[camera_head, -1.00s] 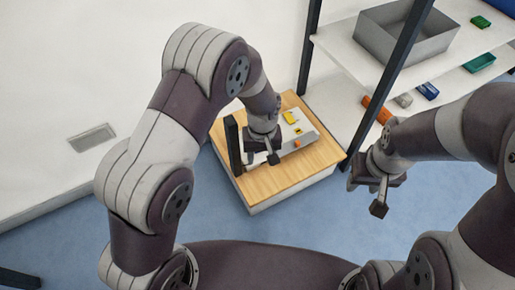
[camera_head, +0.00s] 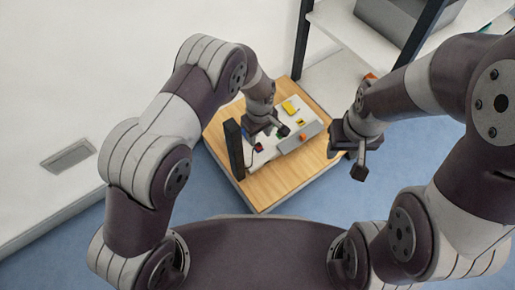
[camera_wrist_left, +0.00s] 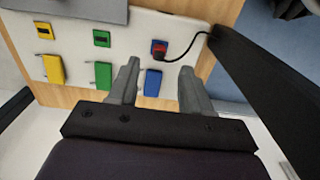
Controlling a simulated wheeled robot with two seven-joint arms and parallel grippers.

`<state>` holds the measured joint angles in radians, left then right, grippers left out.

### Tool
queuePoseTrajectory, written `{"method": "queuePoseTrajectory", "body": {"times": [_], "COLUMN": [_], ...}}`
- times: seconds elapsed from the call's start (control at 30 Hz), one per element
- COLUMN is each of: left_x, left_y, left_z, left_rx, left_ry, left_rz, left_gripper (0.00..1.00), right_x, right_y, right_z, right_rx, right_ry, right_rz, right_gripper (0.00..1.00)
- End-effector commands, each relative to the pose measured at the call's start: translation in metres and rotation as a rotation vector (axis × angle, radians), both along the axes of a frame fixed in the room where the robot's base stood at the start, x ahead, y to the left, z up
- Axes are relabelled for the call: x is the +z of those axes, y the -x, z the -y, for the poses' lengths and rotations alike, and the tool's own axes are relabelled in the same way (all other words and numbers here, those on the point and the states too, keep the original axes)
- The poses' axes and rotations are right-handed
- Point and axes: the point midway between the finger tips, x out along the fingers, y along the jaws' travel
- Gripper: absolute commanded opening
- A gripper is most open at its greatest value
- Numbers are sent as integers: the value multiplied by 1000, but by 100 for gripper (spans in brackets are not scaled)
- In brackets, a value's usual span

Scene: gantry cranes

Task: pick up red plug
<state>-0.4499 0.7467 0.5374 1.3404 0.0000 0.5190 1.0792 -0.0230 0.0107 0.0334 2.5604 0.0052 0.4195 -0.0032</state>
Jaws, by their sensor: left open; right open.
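The red plug (camera_wrist_left: 161,51) shows in the left wrist view at a blue-framed socket on a white panel (camera_wrist_left: 75,22). A black cable runs from it to the right. It is a small red spot in the head view (camera_head: 258,147). My left gripper (camera_wrist_left: 160,66) is open over the panel, its fingers either side of the plug in the picture, apart from it. A blue plug (camera_wrist_left: 153,82) lies below the red one, also between the fingers in the picture. My left gripper also shows in the head view (camera_head: 268,135). My right gripper (camera_head: 358,160) is open and empty, right of the table.
A green plug (camera_wrist_left: 103,75) and a yellow plug (camera_wrist_left: 53,70) lie left of the fingers. A dark post (camera_head: 234,150) stands at the wooden table's (camera_head: 270,190) left side, close to my left gripper. A shelf with a grey bin (camera_head: 405,18) stands at the back right.

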Motion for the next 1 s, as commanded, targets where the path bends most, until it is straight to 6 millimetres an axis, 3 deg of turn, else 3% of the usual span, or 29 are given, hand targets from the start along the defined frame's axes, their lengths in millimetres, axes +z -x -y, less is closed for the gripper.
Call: {"method": "queuePoseTrajectory", "body": {"times": [0.03,0.33,0.57,0.6,0.73,1.0], "left_x": [-13,-62,-61,-61,-61,-61], "left_y": [0,-3,-4,-4,-3,-4], "left_z": [0,-2,-1,-1,-1,-1], "left_rx": [0,-1,-1,-1,-1,-1], "left_ry": [1,0,1,1,1,1], "left_rz": [1,1,2,2,2,2], "left_gripper": [49,49,49,42,0,0], "right_x": [-11,-55,-52,-52,-52,-52], "right_y": [0,0,0,0,0,0], "right_z": [0,0,0,0,0,0], "right_rx": [0,0,0,0,0,0], "right_ry": [0,0,0,0,0,0], "right_rz": [0,0,1,1,1,1], "right_gripper": [43,43,43,43,43,43]}}
